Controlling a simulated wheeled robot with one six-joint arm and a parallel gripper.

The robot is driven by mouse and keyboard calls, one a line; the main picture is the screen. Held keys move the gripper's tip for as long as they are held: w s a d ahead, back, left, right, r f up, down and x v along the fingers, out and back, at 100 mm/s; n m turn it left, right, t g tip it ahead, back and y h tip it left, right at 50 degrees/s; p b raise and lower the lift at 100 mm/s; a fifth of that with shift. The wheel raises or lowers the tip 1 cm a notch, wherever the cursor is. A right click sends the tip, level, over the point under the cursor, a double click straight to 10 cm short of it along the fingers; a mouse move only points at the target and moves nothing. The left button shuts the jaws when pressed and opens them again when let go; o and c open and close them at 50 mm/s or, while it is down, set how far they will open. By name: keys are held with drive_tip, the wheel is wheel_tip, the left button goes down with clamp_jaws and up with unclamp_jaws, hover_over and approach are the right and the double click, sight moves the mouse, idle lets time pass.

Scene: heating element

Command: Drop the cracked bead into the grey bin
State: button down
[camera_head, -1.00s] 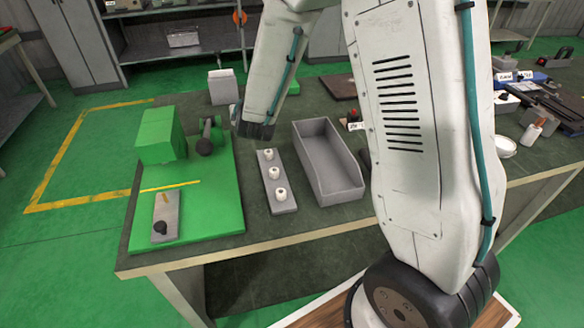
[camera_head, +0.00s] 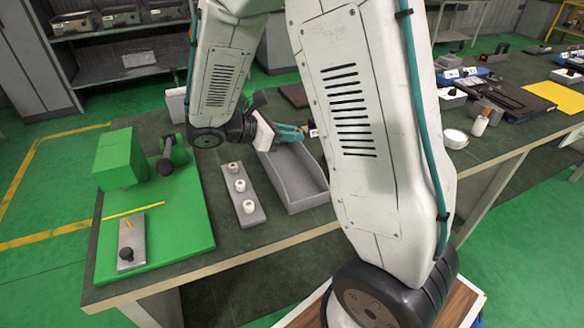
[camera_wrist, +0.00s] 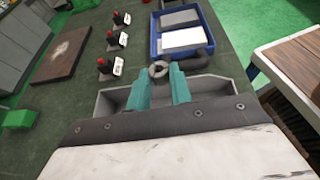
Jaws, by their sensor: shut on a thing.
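My gripper (camera_head: 290,132) has teal fingers and is above the far end of the open grey bin (camera_head: 322,192). In the wrist view my gripper (camera_wrist: 160,82) is shut on a small round grey bead (camera_wrist: 158,70) with a dark centre, at the fingertips. I cannot make out a crack on it. The grey bin's wall (camera_wrist: 106,102) shows beneath and to both sides of the fingers. The bead is hidden in the head view. Several white beads (camera_head: 240,186) stand in a row on a grey strip (camera_head: 252,218) left of the bin.
A green machine (camera_head: 122,160) stands on a green base at the left. A blue tray (camera_wrist: 188,50) and red-topped parts with labels (camera_wrist: 117,38) lie beyond the bin in the wrist view. A white dish (camera_head: 455,139) is farther right on the dark table.

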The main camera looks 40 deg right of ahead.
drive_tip(key=shift+f, duration=2.7)
drive_tip(key=c, duration=1.2)
unclamp_jaws()
